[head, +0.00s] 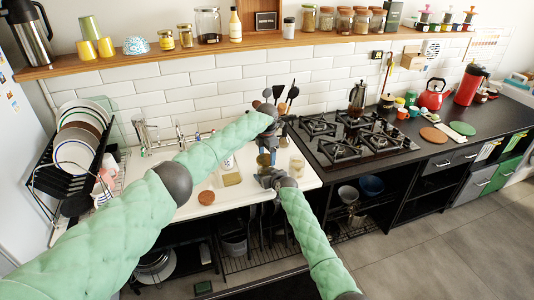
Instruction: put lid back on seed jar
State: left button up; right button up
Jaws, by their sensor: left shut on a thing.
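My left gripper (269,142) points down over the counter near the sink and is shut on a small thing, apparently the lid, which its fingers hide. A small jar (264,160), apparently the seed jar, stands just below the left fingers. Its top is hidden, so I cannot tell whether lid and jar touch. My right gripper (267,178) is low in front of the jar, close to it. I cannot tell whether its jaws are open or around the jar.
Another small jar (297,165) stands just right of the grippers. A utensil holder stands behind the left gripper. A dish rack (75,165) is at left. A wooden shelf (160,55) with jars runs above.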

pick_arm(q)
jog(key=shift+f, duration=0.6)
dwell(0.5)
